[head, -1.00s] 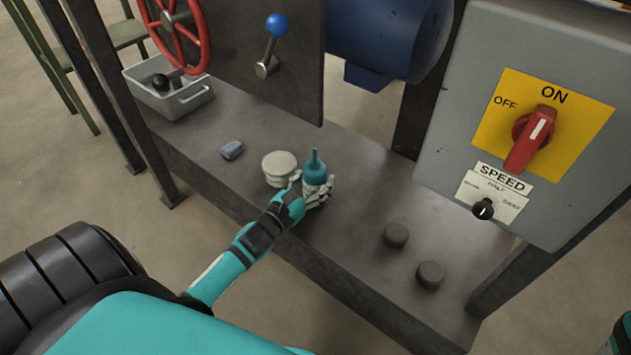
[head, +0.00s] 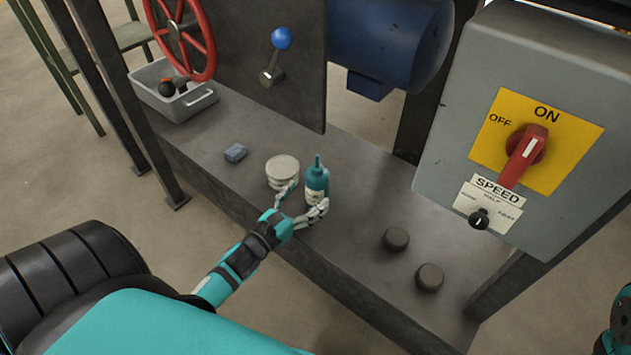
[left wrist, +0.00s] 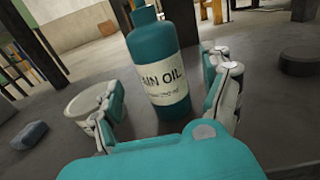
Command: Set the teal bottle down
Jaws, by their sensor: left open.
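The teal bottle (head: 318,179) stands upright on the grey bench (head: 345,235), just right of a pale round tin (head: 283,171). In the left wrist view the bottle (left wrist: 155,62) has a cream label ending in "OIL", and its base appears to rest on the bench top. My left gripper (head: 305,199) is open at the bottle's near side. In the left wrist view its fingers (left wrist: 165,92) are spread to either side of the bottle, with gaps visible. Part of my right arm shows at the lower right edge of the head view; its gripper does not show.
A small blue-grey block (head: 236,153) lies left of the tin. Two dark round pucks (head: 396,239) (head: 429,277) sit to the right. A grey bin (head: 172,103) stands at the far left. The control box (head: 450,160) overhangs the bench's right side.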

